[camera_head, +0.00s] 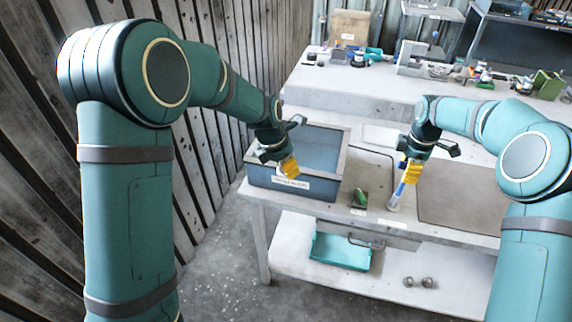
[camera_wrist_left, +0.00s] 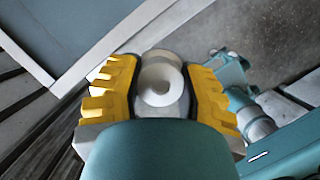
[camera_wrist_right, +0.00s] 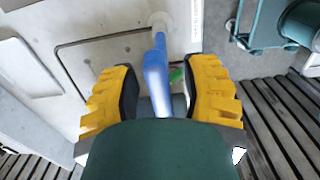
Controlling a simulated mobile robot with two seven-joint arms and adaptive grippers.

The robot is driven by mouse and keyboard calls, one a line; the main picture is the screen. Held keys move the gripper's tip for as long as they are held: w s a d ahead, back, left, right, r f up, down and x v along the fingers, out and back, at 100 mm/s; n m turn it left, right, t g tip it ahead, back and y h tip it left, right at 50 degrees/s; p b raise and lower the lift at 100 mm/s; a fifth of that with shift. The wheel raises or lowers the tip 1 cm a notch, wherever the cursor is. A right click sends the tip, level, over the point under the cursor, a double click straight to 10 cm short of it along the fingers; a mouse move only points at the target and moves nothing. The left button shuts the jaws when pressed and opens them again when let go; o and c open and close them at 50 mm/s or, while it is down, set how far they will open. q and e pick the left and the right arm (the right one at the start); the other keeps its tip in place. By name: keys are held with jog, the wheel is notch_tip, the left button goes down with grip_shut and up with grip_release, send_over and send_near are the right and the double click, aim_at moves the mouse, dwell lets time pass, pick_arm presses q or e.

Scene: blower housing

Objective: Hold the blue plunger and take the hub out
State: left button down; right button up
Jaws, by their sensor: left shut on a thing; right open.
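My left gripper (camera_head: 289,168) is above the blue-grey bin at the left end of the table. In the left wrist view its yellow fingers are shut on a pale round part with a central hole, which looks like the hub (camera_wrist_left: 160,84). The blue plunger (camera_head: 399,189) stands on the table front, its lower end at a pale round base (camera_head: 393,205). My right gripper (camera_head: 411,170) is open at the plunger's upper end. In the right wrist view the plunger (camera_wrist_right: 156,75) runs between the fingers, with gaps on both sides.
The bin (camera_head: 262,176) has a front label and looks empty inside. A small green thing (camera_head: 360,197) lies between bin and plunger. A brown mat (camera_head: 455,196) lies to the right. A teal tray (camera_head: 340,252) and two small round parts (camera_head: 418,282) are on the lower shelf.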

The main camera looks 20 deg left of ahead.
notch_tip(320, 180, up, 11)
jog(key=shift+f, duration=0.1)
dwell(0.7)
